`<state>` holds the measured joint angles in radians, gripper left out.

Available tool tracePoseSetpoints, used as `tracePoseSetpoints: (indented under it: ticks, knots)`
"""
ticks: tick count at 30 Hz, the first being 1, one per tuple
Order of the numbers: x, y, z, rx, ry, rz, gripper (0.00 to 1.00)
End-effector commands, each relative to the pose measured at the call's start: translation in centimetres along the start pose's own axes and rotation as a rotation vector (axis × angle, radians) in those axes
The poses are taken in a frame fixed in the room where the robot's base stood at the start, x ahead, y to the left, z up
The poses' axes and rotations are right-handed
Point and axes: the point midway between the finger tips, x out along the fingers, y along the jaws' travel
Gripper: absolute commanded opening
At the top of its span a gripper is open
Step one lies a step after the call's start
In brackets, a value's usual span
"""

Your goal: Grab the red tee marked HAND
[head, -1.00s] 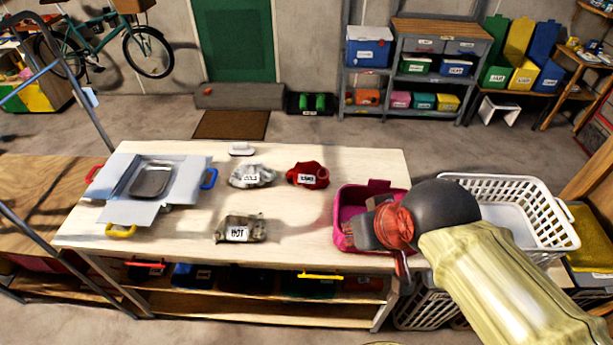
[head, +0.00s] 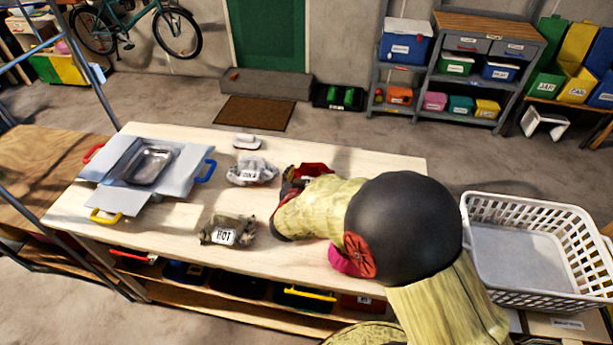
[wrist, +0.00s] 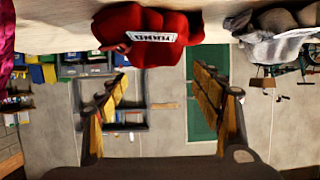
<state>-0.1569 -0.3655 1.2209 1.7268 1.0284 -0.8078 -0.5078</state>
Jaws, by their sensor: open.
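The red tee (head: 314,169) lies bunched on the pale worktable (head: 185,240), partly hidden behind my arm in the head view. In the wrist view the red tee (wrist: 170,22) shows near the top with a white tag that reads HAND. My gripper (wrist: 160,78) is open and empty, its two fingers spread on either side below the tee in that picture. The tee is beyond the fingertips, not between them. In the head view my gripper (head: 288,187) is beside the tee, mostly covered by my forearm.
A grey garment (head: 250,172) lies left of the tee, and a camouflage garment tagged HOT (head: 228,231) lies nearer. A box with a metal tray (head: 150,165) stands at left, a white laundry basket (head: 590,290) at right.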

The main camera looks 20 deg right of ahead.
Motion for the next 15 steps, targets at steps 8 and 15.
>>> tracePoseSetpoints:
  ticks: [8,15]
  knots:
    - [2.5,0.5,0.3,-0.002,0.006,0.016,0.74]
    - [5.5,0.9,0.0,0.0,0.007,0.015,0.74]
